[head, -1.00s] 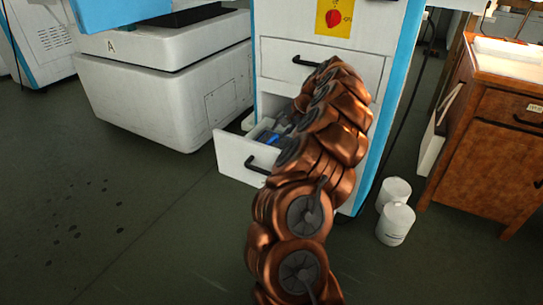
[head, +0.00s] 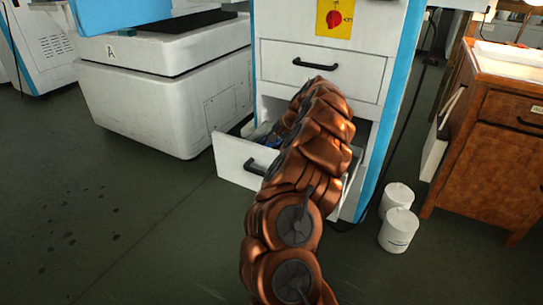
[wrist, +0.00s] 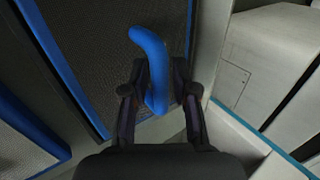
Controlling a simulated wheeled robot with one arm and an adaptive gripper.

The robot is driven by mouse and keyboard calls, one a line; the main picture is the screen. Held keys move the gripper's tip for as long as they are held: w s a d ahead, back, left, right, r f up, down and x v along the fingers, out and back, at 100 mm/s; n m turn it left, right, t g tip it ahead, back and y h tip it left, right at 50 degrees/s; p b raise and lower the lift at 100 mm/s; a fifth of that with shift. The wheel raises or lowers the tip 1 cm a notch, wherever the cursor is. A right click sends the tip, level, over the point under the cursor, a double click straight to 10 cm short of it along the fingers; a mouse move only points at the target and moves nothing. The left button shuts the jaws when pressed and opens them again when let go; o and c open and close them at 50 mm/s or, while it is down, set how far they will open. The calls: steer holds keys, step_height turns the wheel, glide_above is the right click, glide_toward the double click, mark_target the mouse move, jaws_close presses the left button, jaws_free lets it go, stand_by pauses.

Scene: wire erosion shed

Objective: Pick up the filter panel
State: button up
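The filter panel (wrist: 110,60) shows in the wrist view as a dark mesh face with a blue edge. A curved blue handle (wrist: 150,45) rises over it. My gripper (wrist: 160,72) is open, with one black finger on each side of the handle and a narrow gap showing. The handle's lower end lies between the fingers. In the head view, my arm hides the gripper and most of the open lower drawer (head: 236,160); only a little blue shows inside it.
A second blue-edged mesh panel (wrist: 20,130) lies at the lower left of the wrist view. The closed upper drawer (head: 345,73) is just above my arm. Two white tubs (head: 397,229) stand right of the cabinet, near a wooden cabinet (head: 490,150).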

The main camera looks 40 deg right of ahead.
jaws_close()
stand_by(0.3)
